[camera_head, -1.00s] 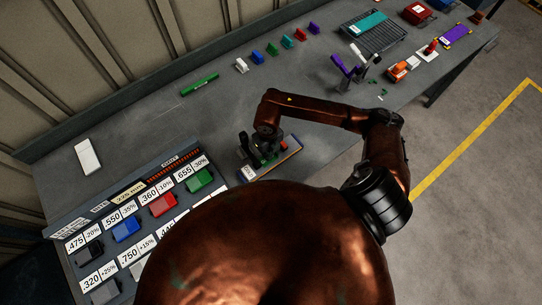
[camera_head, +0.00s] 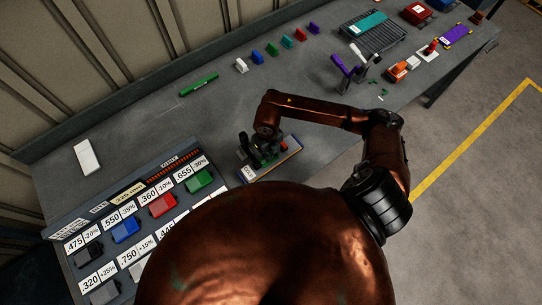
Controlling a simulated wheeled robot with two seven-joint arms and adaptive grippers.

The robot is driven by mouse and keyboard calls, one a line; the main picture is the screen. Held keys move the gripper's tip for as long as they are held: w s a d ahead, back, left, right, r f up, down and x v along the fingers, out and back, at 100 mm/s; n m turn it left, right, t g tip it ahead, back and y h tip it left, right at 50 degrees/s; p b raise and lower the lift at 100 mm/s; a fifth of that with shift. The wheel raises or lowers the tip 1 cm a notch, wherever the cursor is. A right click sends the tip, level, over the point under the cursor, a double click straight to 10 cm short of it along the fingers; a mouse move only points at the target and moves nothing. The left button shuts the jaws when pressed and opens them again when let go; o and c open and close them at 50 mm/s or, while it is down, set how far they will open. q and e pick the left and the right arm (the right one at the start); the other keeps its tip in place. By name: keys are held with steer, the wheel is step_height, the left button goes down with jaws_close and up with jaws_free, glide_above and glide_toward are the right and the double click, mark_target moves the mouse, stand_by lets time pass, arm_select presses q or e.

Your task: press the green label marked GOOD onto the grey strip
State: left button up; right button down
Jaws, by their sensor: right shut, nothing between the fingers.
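My right gripper (camera_head: 262,154) is shut and empty, pointing down low over a small board (camera_head: 287,156) on the bench. The board has a blue and orange front edge and a white tag (camera_head: 248,172) at its left end. The gripper hides much of the board, including any grey strip and green GOOD label there, so I cannot tell whether the fingers touch it. A green bar (camera_head: 198,84) with tiny markings lies apart on the bench, further back; its markings are too small to read. My left gripper is not in view.
A panel of numbered cards with black, blue (camera_head: 125,229), red (camera_head: 163,204) and green (camera_head: 199,181) blocks stands at the lower left. A white block (camera_head: 87,157) lies behind it. Small coloured clips, a rack (camera_head: 374,35) and a purple stand (camera_head: 348,70) are farther back.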

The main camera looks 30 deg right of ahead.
steer(key=shift+r+p, duration=2)
steer(key=shift+r, duration=1.5)
steer(key=shift+f, duration=0.1)
